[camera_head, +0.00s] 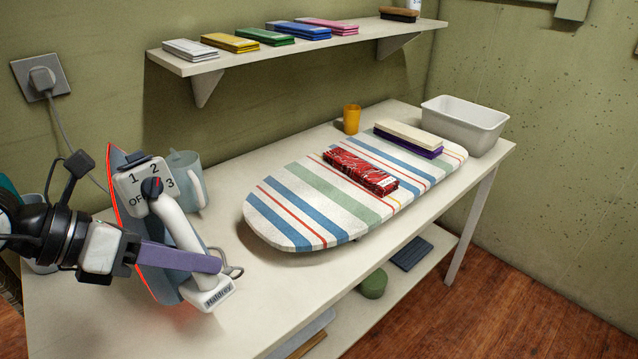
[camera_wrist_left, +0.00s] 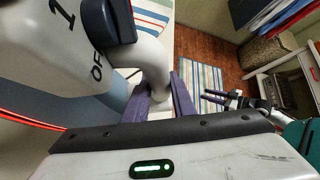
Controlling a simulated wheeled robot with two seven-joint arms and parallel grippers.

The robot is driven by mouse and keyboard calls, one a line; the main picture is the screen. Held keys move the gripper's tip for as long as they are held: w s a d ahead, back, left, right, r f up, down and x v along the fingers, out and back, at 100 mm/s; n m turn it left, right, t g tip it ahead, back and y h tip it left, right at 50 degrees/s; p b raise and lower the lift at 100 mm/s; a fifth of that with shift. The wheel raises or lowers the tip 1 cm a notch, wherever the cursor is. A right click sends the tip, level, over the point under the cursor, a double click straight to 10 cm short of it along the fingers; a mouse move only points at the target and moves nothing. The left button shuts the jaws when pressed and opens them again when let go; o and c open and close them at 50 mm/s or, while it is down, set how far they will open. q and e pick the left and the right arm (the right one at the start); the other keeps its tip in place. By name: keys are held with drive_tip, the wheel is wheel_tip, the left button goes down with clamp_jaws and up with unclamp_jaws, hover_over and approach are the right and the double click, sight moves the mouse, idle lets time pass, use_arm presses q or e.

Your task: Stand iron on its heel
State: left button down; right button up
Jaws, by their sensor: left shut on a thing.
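The iron (camera_head: 177,222) is at the left of the table in the head view, nose up, with its soleplate turned left and away and its edge glowing red. Its white dial plate, marked OFF, 1, 2 and 3, is near the top. The heel end, with a name on it, is lowest; I cannot tell whether it touches the table. My left gripper (camera_head: 208,263) is shut on the iron's white handle, its purple fingers across the lower part. The left wrist view shows the handle (camera_wrist_left: 152,62) between the fingers (camera_wrist_left: 160,98).
The striped ironing board (camera_head: 275,218) fills the table's middle, with a red patterned cloth stack (camera_head: 360,172) on it. A grey-blue jug (camera_head: 188,178) stands close behind the iron. A cord runs to the wall socket (camera_head: 42,78).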

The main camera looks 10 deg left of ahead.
sight(176, 287)
use_arm(q)
drive_tip(key=shift+w+a+r+m+y, duration=0.2)
drive_tip(key=shift+a+r+m+y, duration=0.1)
drive_tip(key=shift+a+m, duration=0.25)
drive_tip(key=shift+w+a+r+m+y, duration=0.2)
drive_tip(key=shift+a+m+y, duration=0.15)
drive_tip(key=shift+m, duration=0.3)
drive_tip(key=shift+w+a+r+m+t+y+p, duration=0.15)
drive_tip(key=shift+w+a+m+t, duration=0.05)
drive_tip(key=shift+a+m, duration=0.3)
drive_tip(key=shift+w+a+r+m+t+y+p, duration=0.1)
drive_tip(key=shift+w+a+m+t+p, duration=0.1)
drive_tip(key=shift+a+m, duration=0.25)
drive_tip(key=shift+f, duration=4.95)
drive_tip(key=c, duration=1.5)
unclamp_jaws()
drive_tip(key=shift+s+f, duration=0.2)
drive_tip(key=shift+f, duration=0.1)
drive_tip(key=shift+r, duration=0.1)
drive_tip(key=shift+s+a+r, duration=0.35)
drive_tip(key=shift+s+r, duration=0.1)
drive_tip(key=shift+p+v, duration=1.5)
drive_tip(key=shift+v, duration=3.75)
